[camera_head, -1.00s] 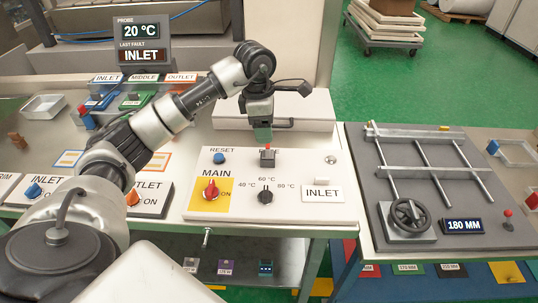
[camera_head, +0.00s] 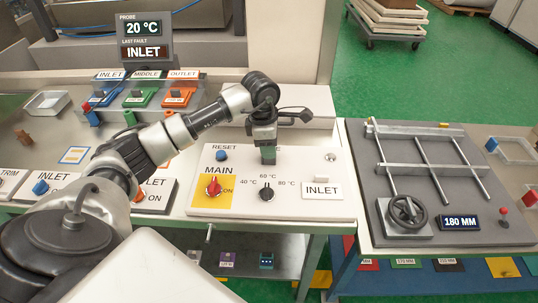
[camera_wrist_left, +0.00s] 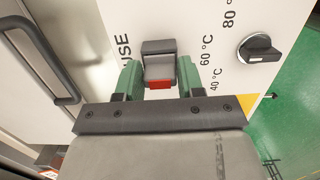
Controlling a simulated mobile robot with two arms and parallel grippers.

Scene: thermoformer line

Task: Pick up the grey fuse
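The grey fuse (camera_wrist_left: 159,55), a small block with a red lower part, stands on the white control panel (camera_head: 225,205) beside the printed word FUSE. My left gripper (camera_wrist_left: 159,77) has its two green fingers on either side of the fuse in the left wrist view. The fingers look spread, with little space beside the fuse; I see no clear grip on it. In the head view the left gripper (camera_head: 267,157) points down at the panel and hides the fuse. My right gripper is not in view.
On the panel are a red MAIN knob (camera_head: 214,187), a blue RESET button (camera_head: 221,155) and a black temperature knob (camera_head: 266,193). A handle bar (camera_wrist_left: 50,60) is close beside my gripper in the wrist view. A grey frame fixture (camera_head: 440,180) stands to the right.

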